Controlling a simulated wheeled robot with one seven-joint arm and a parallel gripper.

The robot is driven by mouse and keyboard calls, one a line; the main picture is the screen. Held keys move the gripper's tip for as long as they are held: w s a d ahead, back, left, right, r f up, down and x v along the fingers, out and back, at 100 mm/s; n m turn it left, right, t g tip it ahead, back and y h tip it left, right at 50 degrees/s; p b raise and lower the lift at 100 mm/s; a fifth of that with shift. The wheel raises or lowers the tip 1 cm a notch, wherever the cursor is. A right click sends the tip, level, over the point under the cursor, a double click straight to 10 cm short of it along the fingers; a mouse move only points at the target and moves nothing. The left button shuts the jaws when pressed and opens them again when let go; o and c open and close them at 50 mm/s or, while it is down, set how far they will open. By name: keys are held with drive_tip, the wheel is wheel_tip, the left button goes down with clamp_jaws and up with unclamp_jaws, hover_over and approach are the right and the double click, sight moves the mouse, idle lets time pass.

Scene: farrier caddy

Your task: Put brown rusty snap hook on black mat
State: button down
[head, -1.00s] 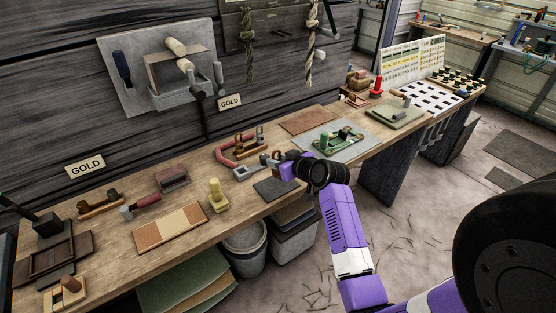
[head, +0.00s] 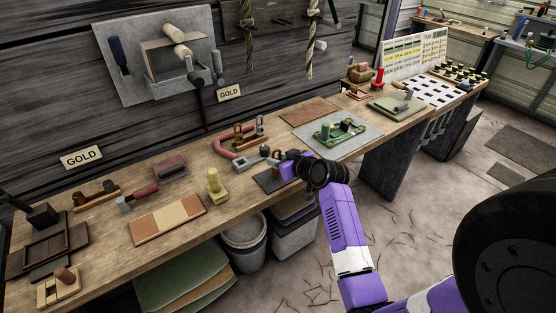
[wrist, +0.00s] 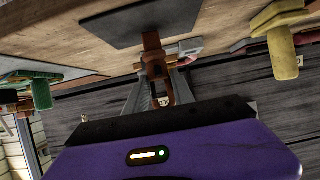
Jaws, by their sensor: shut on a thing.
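The brown rusty snap hook (wrist: 153,55) is held between the fingers of my gripper (wrist: 158,88) in the wrist view, its far end sticking out past the fingertips. The black mat (wrist: 128,24) lies flat on the bench just beyond the hook, which overlaps its edge in this view. I cannot tell whether they touch. In the head view my gripper (head: 285,168) is at the bench's front edge, over or beside the right side of the black mat (head: 267,183). The hook is not clear there.
A red shackle-like tool (head: 228,150) with a grey end lies behind the mat. A yellow block-like piece (head: 216,186) stands to the left. A green item (head: 338,131) rests on a grey mat (head: 367,136) to the right. The visible part of the black mat is bare.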

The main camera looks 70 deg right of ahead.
drive_tip(key=shift+f+b, duration=0.3)
drive_tip(key=shift+f, duration=0.15)
drive_tip(key=c, duration=1)
unclamp_jaws()
drive_tip(key=shift+s, duration=0.1)
drive_tip(key=v, duration=0.7)
drive_tip(key=shift+s+a+b, duration=0.2)
drive_tip(key=shift+b, duration=0.25)
drive_tip(key=shift+s+a+r, duration=0.1)
drive_tip(key=shift+r, duration=0.15)
drive_tip(key=shift+p+v, duration=1.1)
drive_tip(key=shift+v, duration=1)
